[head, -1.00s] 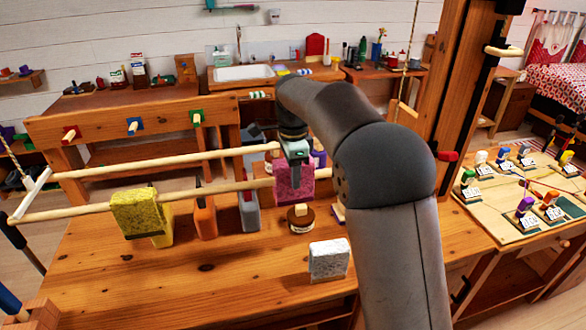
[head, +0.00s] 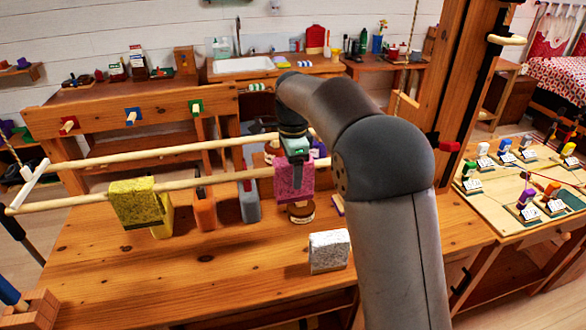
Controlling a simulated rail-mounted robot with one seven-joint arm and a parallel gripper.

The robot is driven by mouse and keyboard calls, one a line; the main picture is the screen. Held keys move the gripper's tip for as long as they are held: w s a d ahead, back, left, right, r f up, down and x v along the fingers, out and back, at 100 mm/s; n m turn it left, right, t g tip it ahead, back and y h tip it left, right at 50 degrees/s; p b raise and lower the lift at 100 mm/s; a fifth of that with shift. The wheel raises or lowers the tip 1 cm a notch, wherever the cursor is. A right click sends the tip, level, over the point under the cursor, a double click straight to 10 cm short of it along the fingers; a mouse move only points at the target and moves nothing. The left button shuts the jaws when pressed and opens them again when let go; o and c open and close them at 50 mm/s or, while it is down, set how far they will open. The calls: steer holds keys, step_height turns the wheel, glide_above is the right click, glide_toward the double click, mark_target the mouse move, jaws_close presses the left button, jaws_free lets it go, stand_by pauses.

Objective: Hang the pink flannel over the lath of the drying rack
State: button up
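The pink flannel (head: 294,183) hangs down at the right part of the drying rack's front lath (head: 215,180). Its near side covers the lath there, and the lath shows on both sides of it. Whether its far side hangs behind the lath is hidden. My gripper (head: 297,160) points down at the flannel's top edge, with its fingers closed on the cloth. A yellow flannel (head: 133,203) hangs over the same lath farther left. The rear lath (head: 160,154) runs behind, roughly parallel.
Below the rack stand an orange bottle (head: 205,212), a grey bottle (head: 249,204) and a brown round jar (head: 301,212). A white speckled block (head: 329,251) stands on the wooden bench (head: 200,270). The bench's front left is mostly clear. A board with labelled items (head: 525,185) lies right.

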step_height(320, 180, up, 17)
steer(key=p, duration=0.2)
steer(key=s+d+f+n, duration=0.5)
steer(key=s+d+n, duration=0.1)
steer(key=s+d, duration=0.55)
steer(key=s+d+f+n, duration=0.2)
steer(key=s+f+n, duration=0.2)
steer(key=s+f, duration=0.4)
steer(key=s+d+f+n, duration=0.3)
steer(key=s+f, duration=0.4)
steer(key=s, duration=0.7)
steer(key=shift+s+d+f+n+t, duration=0.2)
steer(key=shift+d+f+n+t, duration=0.15)
steer(key=shift+n, duration=0.55)
